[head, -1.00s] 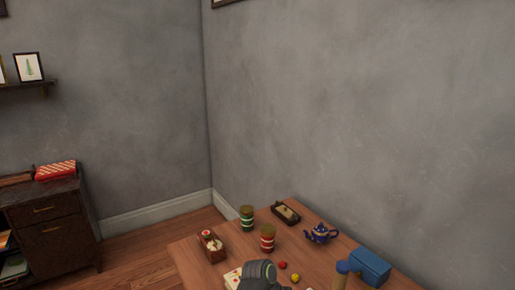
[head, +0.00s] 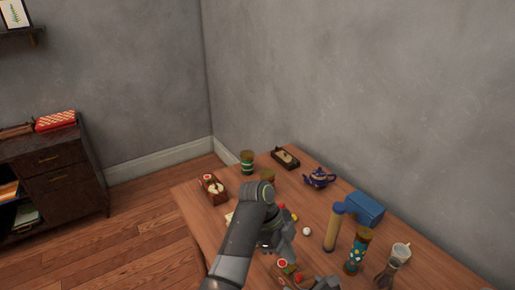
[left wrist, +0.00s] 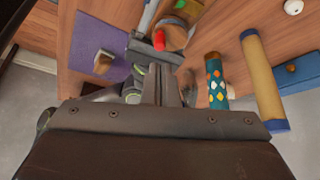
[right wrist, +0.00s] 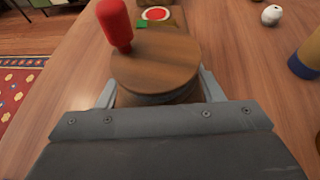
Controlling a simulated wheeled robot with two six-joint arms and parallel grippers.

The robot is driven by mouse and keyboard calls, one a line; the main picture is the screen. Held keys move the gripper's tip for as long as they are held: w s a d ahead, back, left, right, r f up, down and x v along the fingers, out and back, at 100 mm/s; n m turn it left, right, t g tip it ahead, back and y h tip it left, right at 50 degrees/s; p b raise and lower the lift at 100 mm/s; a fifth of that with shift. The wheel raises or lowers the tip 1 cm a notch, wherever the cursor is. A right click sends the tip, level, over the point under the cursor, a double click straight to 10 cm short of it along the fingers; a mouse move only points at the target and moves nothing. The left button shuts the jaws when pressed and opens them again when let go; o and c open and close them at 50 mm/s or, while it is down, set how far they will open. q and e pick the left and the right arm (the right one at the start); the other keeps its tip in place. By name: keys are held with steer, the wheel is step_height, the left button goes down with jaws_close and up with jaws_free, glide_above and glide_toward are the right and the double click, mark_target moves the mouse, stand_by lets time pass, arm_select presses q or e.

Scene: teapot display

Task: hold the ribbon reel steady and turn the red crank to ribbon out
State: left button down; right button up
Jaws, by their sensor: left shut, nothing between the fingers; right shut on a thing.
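The ribbon reel (right wrist: 155,62) has a round wooden top and shows in the right wrist view. Its red crank knob (right wrist: 115,22) stands up at the top's left edge. My right gripper (right wrist: 158,92) is shut on the reel, one finger on each side; the lower reel is mostly hidden. In the left wrist view my left gripper (left wrist: 171,84) is shut and empty, with a red knob (left wrist: 159,40) beyond its tips, apart in the picture. In the head view my left arm reaches over the table to the left gripper (head: 282,243). The ribbon itself cannot be made out.
A patterned cylinder (head: 357,251), a yellow cylinder with blue ends (head: 333,228) and a pale jug (head: 401,251) stand right of my left gripper. A blue teapot (head: 320,177), blue box (head: 365,207) and dark tray (head: 285,157) line the wall side.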

mark_target(305, 277)
arm_select(q)
steer(key=shift+d+r, duration=0.1)
steer(key=shift+d, duration=0.15)
steer(key=shift+w+d+f, duration=0.15)
steer(key=shift+w+f, duration=0.4)
steer(key=shift+f, duration=0.5)
steer(key=shift+w+d+f, duration=0.15)
steer(key=shift+w+f, duration=0.35)
steer(key=shift+f, duration=0.5)
steer(key=shift+w+d+f, duration=0.15)
steer(key=shift+w+f, duration=0.4)
steer(key=shift+f, duration=0.5)
steer(key=shift+s+d, duration=0.4)
steer(key=shift+s, duration=0.1)
steer(key=shift+s+a, duration=0.15)
steer(key=shift+a, duration=0.05)
steer(key=shift+s+a, duration=0.35)
steer(key=shift+s, duration=0.5)
steer(key=shift+s, duration=0.1)
